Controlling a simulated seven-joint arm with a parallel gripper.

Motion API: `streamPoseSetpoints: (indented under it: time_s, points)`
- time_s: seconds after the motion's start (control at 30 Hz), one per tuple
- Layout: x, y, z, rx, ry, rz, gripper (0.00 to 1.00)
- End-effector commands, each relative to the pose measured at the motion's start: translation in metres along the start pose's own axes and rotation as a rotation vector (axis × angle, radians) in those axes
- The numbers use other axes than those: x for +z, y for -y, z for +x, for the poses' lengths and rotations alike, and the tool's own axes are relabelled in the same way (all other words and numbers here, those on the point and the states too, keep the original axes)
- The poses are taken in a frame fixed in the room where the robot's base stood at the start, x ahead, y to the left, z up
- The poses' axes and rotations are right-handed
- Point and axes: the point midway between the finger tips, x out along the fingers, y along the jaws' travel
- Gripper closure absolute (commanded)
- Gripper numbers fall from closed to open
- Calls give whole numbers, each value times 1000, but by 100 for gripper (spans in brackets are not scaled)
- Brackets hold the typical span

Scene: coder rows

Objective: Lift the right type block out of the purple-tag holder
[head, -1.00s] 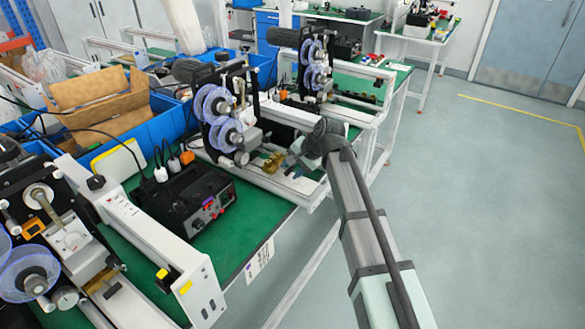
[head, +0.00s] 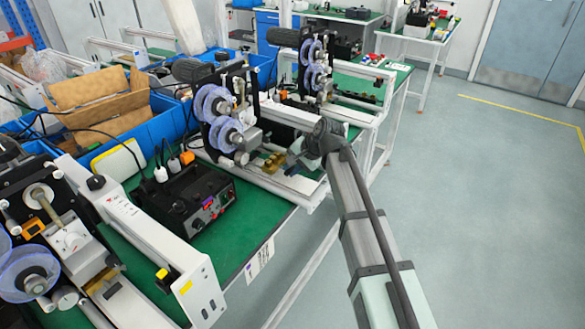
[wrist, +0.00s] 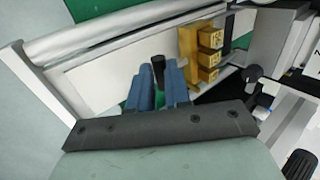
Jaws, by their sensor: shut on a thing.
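My gripper (wrist: 160,75) has two blue fingers in the wrist view. They are shut on a dark post-like piece (wrist: 158,68), with some green showing between them below it. I cannot tell whether this piece is a type block. A brass holder (wrist: 188,58) with several brass type blocks (wrist: 210,57) stands to the right of and apart from the fingers. Characters show on the block faces. No purple tag can be made out on it. In the head view, brass pieces (head: 273,161) sit on the machine's front, left of my gripper (head: 293,166), which is small there.
A coder machine with blue reels (head: 222,115) stands behind the brass pieces. A white rail (wrist: 130,35) crosses the wrist view. A black control box (head: 195,202) is at the front left on the green bench. Open floor (head: 470,200) lies to the right.

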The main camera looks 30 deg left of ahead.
Motion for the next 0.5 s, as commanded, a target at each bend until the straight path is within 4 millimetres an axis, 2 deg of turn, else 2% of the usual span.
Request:
streamPoseSetpoints:
  time_s: [0.17,0.37,0.5]
  points:
    - [0,0,0,-1,0,0,100]
    - [1,-13,-8,0,2,1,100]
    - [1,-14,-9,2,4,0,100]
